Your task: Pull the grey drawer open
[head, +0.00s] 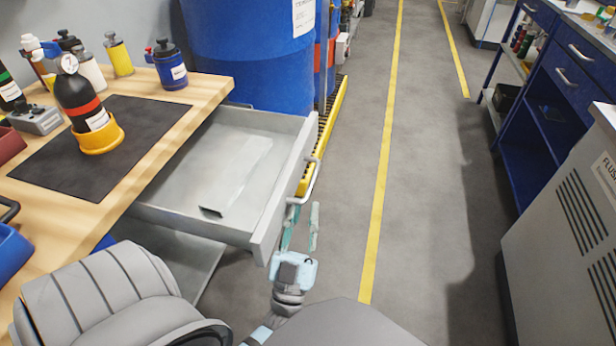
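The grey drawer (190,165) is pulled well out from under the wooden-topped bench, and its inside shows. Its front panel (285,190) carries a metal bar handle (311,182) on the outer face.
The bench top (215,88) holds a dark mat (60,165), a black bottle in a yellow base (100,138) and several canisters. A blue drum (250,50) stands behind the drawer. Clear floor (430,150) lies to the right, before a grey cabinet (560,240).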

